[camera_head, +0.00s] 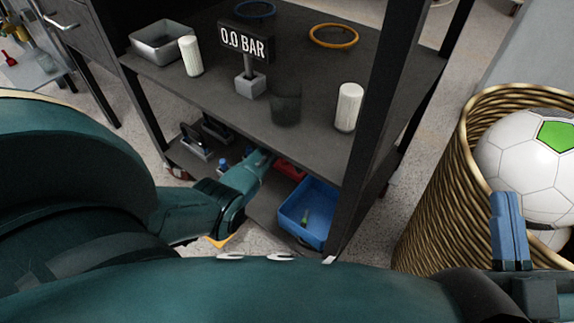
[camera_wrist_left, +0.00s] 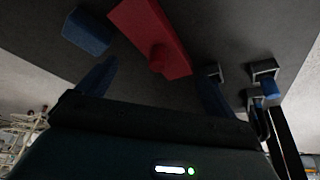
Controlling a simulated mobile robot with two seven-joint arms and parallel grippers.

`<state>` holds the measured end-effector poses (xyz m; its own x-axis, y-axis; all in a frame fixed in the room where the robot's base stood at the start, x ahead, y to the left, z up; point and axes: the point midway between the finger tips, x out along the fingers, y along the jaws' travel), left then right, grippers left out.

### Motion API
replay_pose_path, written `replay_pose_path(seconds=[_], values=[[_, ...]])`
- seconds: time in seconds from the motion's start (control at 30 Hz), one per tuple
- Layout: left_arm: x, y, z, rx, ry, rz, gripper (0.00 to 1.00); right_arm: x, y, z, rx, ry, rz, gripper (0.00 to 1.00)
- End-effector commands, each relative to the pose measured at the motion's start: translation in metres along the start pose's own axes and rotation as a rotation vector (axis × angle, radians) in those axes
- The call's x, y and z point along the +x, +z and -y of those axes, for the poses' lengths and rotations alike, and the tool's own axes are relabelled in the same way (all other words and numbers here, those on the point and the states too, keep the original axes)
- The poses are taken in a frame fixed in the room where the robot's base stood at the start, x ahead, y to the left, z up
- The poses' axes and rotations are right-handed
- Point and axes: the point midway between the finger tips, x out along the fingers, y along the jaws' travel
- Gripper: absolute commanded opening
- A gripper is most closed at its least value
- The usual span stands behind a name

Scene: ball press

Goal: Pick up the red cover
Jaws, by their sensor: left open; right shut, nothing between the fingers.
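The red cover (camera_wrist_left: 143,28) lies on the dark lower shelf, a flat red piece with a small red knob facing my left gripper (camera_wrist_left: 156,88) in the left wrist view. That gripper is open, its blue fingers apart on either side of the knob, with nothing visibly held. In the head view only a sliver of the red cover (camera_head: 290,168) shows under the upper shelf. My left arm reaches in there, its gripper mostly hidden by the shelf. My right gripper (camera_head: 508,228) is shut and empty at the right, in front of the basket.
A blue bin (camera_head: 309,208) stands on the lower shelf beside the red cover. The upper shelf (camera_head: 215,85) overhangs it, and a dark post (camera_head: 372,130) rises at the right. A wicker basket (camera_head: 430,215) holds a soccer ball (camera_head: 510,160). Metal holders (camera_head: 195,145) sit left on the lower shelf.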

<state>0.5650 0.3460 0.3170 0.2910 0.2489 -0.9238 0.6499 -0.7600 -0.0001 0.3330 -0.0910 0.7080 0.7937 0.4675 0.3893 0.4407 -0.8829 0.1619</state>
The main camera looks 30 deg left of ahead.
Motion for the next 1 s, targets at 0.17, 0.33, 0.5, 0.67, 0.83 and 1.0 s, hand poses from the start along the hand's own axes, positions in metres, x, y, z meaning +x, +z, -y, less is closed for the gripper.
replay_pose_path(seconds=[0.17, 0.33, 0.5, 0.67, 0.83, 1.0], values=[[0.029, 0.002, 0.0, 0.0, -0.001, 0.001, 0.92, 0.008, -0.017, -0.006, -0.109, -0.019, -0.168, 0.0], [0.041, 0.001, 0.0, 0.0, 0.0, -0.001, 0.92, 0.012, -0.035, -0.009, -0.178, -0.031, -0.276, 0.0], [0.042, 0.0, 0.0, 0.0, 0.0, 0.0, 0.92, 0.013, -0.041, -0.01, -0.193, -0.034, -0.3, 0.0], [0.041, 0.0, 0.0, 0.0, 0.0, 0.0, 0.9, 0.013, -0.041, -0.01, -0.192, -0.033, -0.298, 0.0], [0.041, 0.0, 0.0, 0.0, 0.0, 0.0, 0.76, 0.013, -0.041, -0.01, -0.192, -0.033, -0.297, 0.0], [0.041, 0.0, 0.0, 0.0, 0.0, 0.0, 0.62, 0.013, -0.041, -0.01, -0.192, -0.034, -0.298, 0.0]])
